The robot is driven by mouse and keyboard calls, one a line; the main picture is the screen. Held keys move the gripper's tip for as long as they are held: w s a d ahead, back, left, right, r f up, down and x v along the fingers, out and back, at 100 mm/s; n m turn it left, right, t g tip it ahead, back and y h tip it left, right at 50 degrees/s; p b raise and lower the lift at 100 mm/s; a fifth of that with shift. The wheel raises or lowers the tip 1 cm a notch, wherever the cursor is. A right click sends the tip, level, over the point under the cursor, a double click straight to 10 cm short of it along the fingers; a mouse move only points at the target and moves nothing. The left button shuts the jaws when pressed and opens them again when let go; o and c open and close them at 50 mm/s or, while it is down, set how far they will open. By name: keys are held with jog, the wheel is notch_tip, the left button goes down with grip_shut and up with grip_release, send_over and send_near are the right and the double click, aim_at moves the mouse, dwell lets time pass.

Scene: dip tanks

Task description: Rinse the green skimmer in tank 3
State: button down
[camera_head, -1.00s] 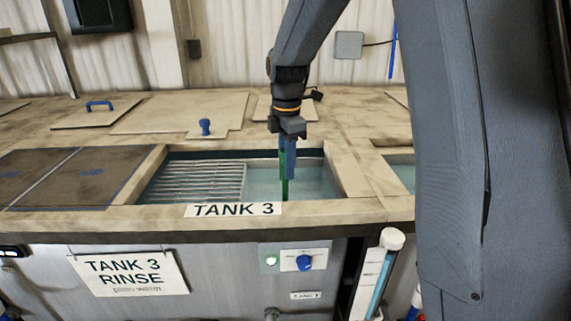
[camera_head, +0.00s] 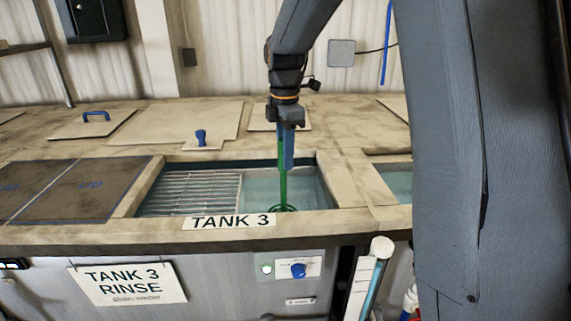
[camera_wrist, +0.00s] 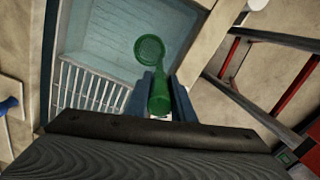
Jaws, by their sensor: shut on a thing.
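The green skimmer (camera_head: 283,182) hangs upright from my gripper (camera_head: 287,160) over the open part of tank 3 (camera_head: 340,194). Its round head shows low in the tank opening, near the front rim; whether it touches the water is hard to tell. In the wrist view the skimmer (camera_wrist: 150,50) has its round mesh head over the pale blue water (camera_wrist: 105,35), and its handle sits between the two blue fingers of my gripper (camera_wrist: 160,90). My gripper is shut on the handle.
A metal rack (camera_head: 188,192) fills the left part of the tank opening. A dark cover (camera_head: 75,190) lies further left. The "TANK 3" label (camera_head: 230,221) is on the front rim. A lid with a blue knob (camera_head: 201,138) lies behind. Another opening (camera_head: 397,183) lies to the right.

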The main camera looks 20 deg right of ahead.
notch_tip(320, 180, up, 11)
jog(key=shift+r, duration=0.15)
dwell(0.4)
dwell(0.5)
